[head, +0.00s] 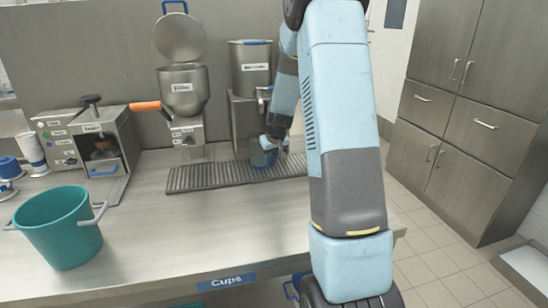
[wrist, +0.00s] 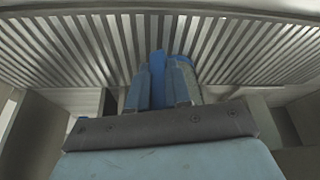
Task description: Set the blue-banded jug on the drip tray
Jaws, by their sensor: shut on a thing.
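The drip tray (head: 205,178) is a dark slatted grid on the steel counter below the machines. Its slats also fill the upper part of the wrist view (wrist: 60,45). The blue-banded jug (head: 262,157) shows as a small blue and grey piece over the right part of the tray. My gripper (head: 276,142) is at the jug, partly hidden by my own arm. In the wrist view, my fingers (wrist: 160,88) are shut on a blue part of the jug (wrist: 157,72). Most of the jug is hidden. I cannot tell whether its base touches the tray.
A steel filler with a raised lid and orange handle (head: 146,106) stands behind the tray, beside a taller steel container (head: 250,70). A teal bucket (head: 60,235) stands at the front left, near a boxy machine (head: 85,150). The counter front (head: 190,230) is clear.

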